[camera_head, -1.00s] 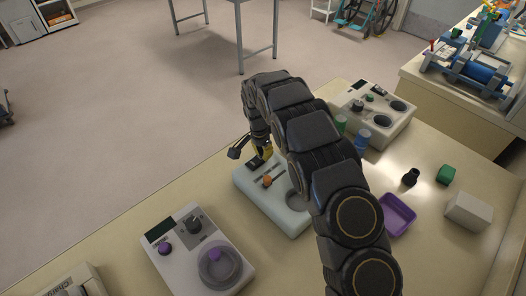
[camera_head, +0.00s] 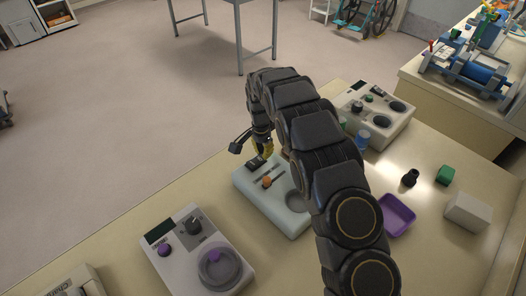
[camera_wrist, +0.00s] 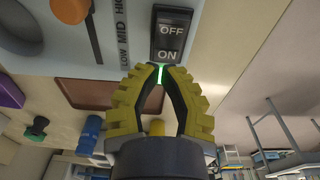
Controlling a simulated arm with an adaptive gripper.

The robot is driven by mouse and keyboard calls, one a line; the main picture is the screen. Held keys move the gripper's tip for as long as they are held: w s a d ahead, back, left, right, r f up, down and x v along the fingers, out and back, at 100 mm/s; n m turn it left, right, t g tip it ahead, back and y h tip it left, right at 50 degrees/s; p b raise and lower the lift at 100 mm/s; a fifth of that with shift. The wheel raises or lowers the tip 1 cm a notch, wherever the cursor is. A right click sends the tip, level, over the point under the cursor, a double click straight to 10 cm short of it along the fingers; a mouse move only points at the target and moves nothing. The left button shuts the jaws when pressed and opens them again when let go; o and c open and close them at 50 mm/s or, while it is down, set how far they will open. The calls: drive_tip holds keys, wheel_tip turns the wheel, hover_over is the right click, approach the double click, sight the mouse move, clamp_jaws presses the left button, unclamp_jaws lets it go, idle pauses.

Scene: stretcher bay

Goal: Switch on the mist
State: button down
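The pale box (camera_head: 268,207) on the counter has a black rocker switch (camera_wrist: 171,36) marked OFF and ON, an orange slider knob (camera_head: 267,182) and a round recess. In the wrist view, the slider scale beside the switch reads LOW, MID and HIGH. My gripper (camera_wrist: 161,70) has yellow ribbed fingers, with tips drawn together and only a thin gap between them. Its tips are just at the ON end of the switch; I cannot tell whether they touch it. A green glow shows between the tips. Nothing is held.
A grey-white device with a purple knob and round dish (camera_head: 218,268) stands at the front left. Behind my arm are a two-dial device (camera_head: 378,112) and a blue cylinder (camera_head: 363,138). A purple tray (camera_head: 397,216), green block (camera_head: 446,175) and white box (camera_head: 467,211) lie at right.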

wheel_tip(320, 180, up, 14)
drive_tip(key=w+d, duration=0.1)
drive_tip(key=shift+w+d, duration=0.25)
drive_tip(key=shift+w, duration=0.05)
drive_tip(key=shift+s, duration=0.1)
idle(0.4)
drive_tip(key=s+d+r+n, duration=0.1)
drive_tip(key=s+d+r, duration=0.2)
drive_tip(key=s, duration=0.4)
drive_tip(key=s+d+r+n+g, duration=0.1)
drive_tip(key=s+d+r+n, duration=0.1)
drive_tip(key=s+d+r, duration=0.3)
drive_tip(key=s+d+r+n, duration=0.1)
drive_tip(key=s+r, duration=0.1)
drive_tip(key=s, duration=0.6)
drive_tip(key=s+d+f+n+g, duration=0.1)
drive_tip(key=s+n, duration=0.4)
drive_tip(key=s, duration=1.6)
drive_tip(key=shift+s+d+f+y, duration=0.2)
drive_tip(key=shift+s+f+y, duration=0.15)
drive_tip(key=shift+f, duration=0.15)
